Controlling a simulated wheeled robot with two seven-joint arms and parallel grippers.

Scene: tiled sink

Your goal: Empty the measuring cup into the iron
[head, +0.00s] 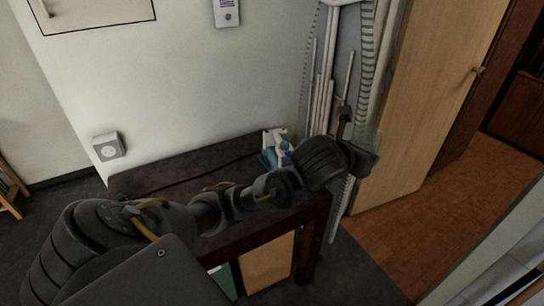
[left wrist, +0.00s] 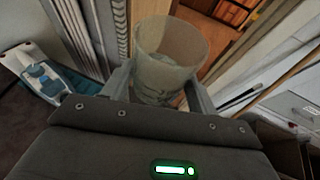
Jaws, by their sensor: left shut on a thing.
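The iron (head: 276,150) is blue and white and stands upright at the right end of the dark bench. It also shows at the left of the left wrist view (left wrist: 45,80). My left gripper (head: 372,150) reaches across the bench, to the right of the iron. It is shut on the clear measuring cup (left wrist: 168,58), which sits between its fingers. In the head view the cup (head: 371,136) is faint and partly hidden by the gripper. I cannot clearly tell how full it is. My right gripper is not in view.
The dark bench (head: 165,178) stands against the wall, its top mostly clear. A folded ironing board (head: 338,60) leans upright beside it. A wooden door (head: 425,90) stands open to the right. Open floor (head: 400,235) lies right of the bench.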

